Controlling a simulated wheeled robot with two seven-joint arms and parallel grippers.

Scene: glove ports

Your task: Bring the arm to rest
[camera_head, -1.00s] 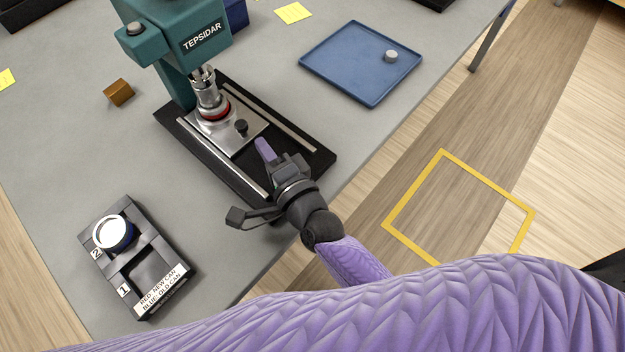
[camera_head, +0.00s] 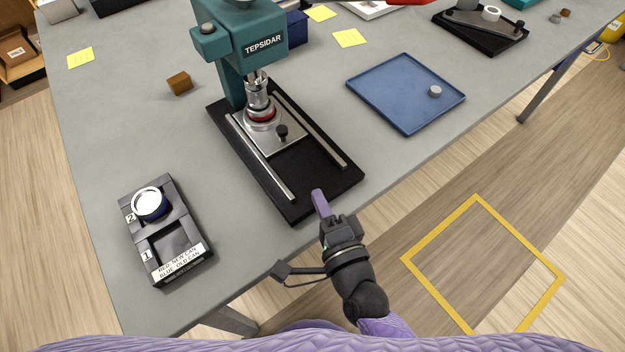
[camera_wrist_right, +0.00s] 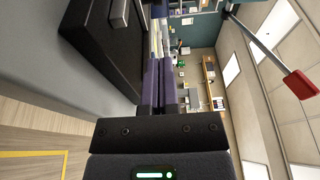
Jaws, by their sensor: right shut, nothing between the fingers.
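My right gripper (camera_head: 320,203) is shut and empty, in front of the near edge of the table in the head view, beside the near corner of the press's black base (camera_head: 325,176). Its purple fingers lie together in the right wrist view (camera_wrist_right: 159,85), with the black base to their left. My left gripper is not in view. The teal press labelled TEPSIDAR (camera_head: 236,45) stands on the grey table (camera_head: 90,125), with a metal sliding plate (camera_head: 277,137) and a red-ringed piece (camera_head: 261,116) under its head.
A black two-slot holder (camera_head: 180,240) carries a blue can with a white top (camera_head: 150,204) in slot 2; slot 1 is empty. A blue tray (camera_head: 400,105) holds a small grey disc (camera_head: 435,90). A brown block (camera_head: 179,83) lies left. A yellow floor square (camera_head: 484,262) is clear.

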